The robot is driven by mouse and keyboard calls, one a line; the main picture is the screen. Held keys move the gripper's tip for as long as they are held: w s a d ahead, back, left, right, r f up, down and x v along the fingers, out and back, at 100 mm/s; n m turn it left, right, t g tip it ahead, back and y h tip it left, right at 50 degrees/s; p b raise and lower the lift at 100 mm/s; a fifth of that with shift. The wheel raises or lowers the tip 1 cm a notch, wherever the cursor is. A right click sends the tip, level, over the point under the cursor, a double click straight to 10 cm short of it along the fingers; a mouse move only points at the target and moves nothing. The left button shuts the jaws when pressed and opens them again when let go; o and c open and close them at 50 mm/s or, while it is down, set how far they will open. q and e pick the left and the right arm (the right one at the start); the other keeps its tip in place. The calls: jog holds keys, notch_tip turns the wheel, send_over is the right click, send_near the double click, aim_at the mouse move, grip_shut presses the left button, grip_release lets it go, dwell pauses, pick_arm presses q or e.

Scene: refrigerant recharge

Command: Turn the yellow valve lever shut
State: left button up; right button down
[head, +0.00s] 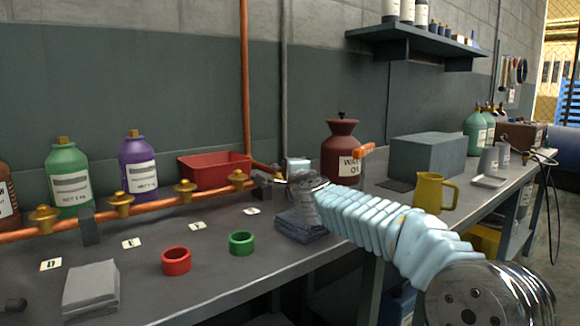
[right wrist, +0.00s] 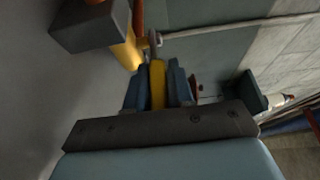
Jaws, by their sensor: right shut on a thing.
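The yellow valve lever (right wrist: 157,88) shows in the right wrist view, between the two dark blue-grey fingers of my right gripper (right wrist: 158,72). The gripper is shut on it. A grey metal fitting (right wrist: 154,40) shows just beyond the fingertips, beside a yellow-brass part (right wrist: 127,50) of the pipe. In the head view my right arm reaches in from the lower right to the right end of the copper pipe (head: 155,203). There the right gripper (head: 281,180) is small and the lever is hidden. My left gripper is in neither view.
Several brass valves stand along the pipe (head: 118,206). Behind it are a green bottle (head: 68,180), a purple bottle (head: 137,168) and a red tray (head: 214,165). Red (head: 176,262) and green rings (head: 241,243) lie in front. Dark folded cloths (head: 298,225) lie under my right wrist.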

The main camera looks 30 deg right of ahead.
jog(key=shift+f, duration=0.1)
jog(key=c, duration=1.1)
grip_release()
